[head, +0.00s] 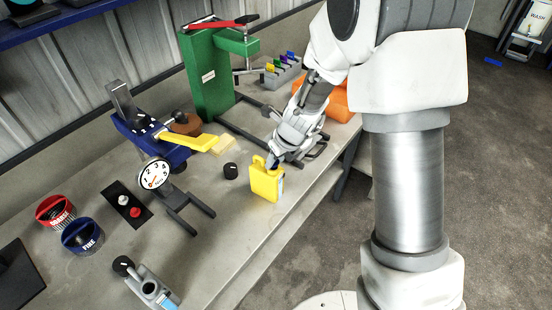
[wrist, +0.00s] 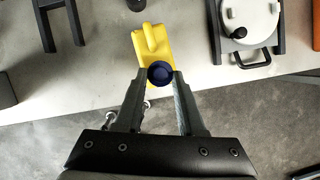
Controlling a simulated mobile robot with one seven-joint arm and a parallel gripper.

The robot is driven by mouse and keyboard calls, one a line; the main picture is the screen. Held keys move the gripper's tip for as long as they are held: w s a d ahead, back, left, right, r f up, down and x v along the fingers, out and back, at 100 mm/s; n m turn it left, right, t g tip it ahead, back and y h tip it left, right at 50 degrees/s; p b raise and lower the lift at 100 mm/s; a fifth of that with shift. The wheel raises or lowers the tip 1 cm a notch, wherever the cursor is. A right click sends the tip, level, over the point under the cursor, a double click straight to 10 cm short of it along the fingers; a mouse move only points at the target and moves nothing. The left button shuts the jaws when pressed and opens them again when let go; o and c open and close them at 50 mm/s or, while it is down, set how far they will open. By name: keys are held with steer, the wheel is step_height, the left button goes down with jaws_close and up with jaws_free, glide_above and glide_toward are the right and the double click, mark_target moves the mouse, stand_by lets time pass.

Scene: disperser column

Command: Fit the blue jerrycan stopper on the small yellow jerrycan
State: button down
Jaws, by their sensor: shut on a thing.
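The small yellow jerrycan (head: 265,182) stands upright near the front edge of the bench. It also shows from above in the wrist view (wrist: 152,42), with its handle toward the top. My gripper (head: 271,160) is over the jerrycan's top. In the wrist view my gripper (wrist: 160,78) is shut on the round dark blue stopper (wrist: 160,74), which sits between the fingertips over the jerrycan's near end. The jerrycan's neck is hidden under the stopper. I cannot tell whether the stopper touches it.
A black knob (head: 230,170) is on the bench left of the jerrycan. A blue press with a yellow lever (head: 185,140) and a dial stands further left. A green stand (head: 208,75) is behind. The bench's front edge (head: 290,215) is close to the jerrycan.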

steer(key=shift+f+b, duration=0.45)
steer(key=shift+f, duration=0.15)
steer(key=shift+c, duration=2.2)
jaws_free()
steer(key=shift+r, duration=0.1)
steer(key=p+v, duration=0.6)
steer(key=v, duration=1.1)
steer(key=shift+r, duration=0.2)
steer(key=shift+s, duration=0.1)
